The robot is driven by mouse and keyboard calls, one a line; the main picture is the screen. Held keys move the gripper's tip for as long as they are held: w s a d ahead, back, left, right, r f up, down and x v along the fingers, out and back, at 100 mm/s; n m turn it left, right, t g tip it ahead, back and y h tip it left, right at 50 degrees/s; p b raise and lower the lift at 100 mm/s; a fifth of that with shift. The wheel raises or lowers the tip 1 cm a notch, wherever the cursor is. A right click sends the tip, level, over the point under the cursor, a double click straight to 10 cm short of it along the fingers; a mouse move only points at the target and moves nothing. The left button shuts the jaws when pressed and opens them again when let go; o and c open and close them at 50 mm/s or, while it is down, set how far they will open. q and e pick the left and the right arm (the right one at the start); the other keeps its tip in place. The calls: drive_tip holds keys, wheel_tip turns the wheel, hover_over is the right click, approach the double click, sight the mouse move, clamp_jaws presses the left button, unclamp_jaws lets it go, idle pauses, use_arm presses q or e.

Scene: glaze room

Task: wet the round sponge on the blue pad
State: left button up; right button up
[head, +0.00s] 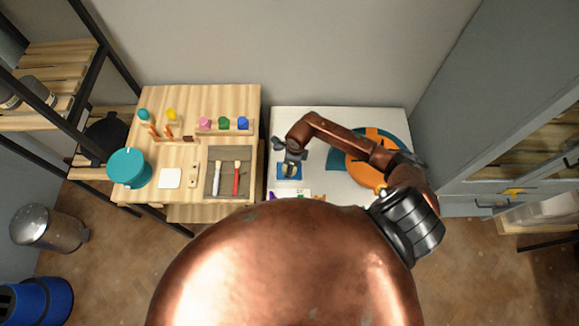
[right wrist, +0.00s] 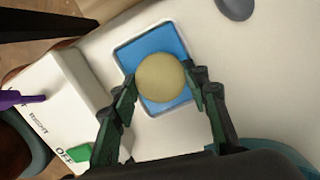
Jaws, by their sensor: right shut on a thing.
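The round sponge (right wrist: 161,78) is pale yellow and sits between the fingers of my right gripper (right wrist: 160,88), which is shut on it. The blue pad (right wrist: 128,55) lies below the sponge on the white surface, and part of it is hidden by the sponge. In the right wrist view I cannot tell whether the sponge touches the pad. In the head view my right gripper (head: 289,166) is over the blue pad (head: 287,178), and the sponge is mostly hidden there. My left gripper is in neither view.
A white table (head: 330,185) holds an orange disc (head: 362,172) on a teal round, under my right arm. A switch box (right wrist: 62,108) with a green switch stands beside the pad.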

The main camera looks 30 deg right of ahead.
drive_tip(key=shift+r+p, duration=2.3)
drive_tip(key=shift+r, duration=1.15)
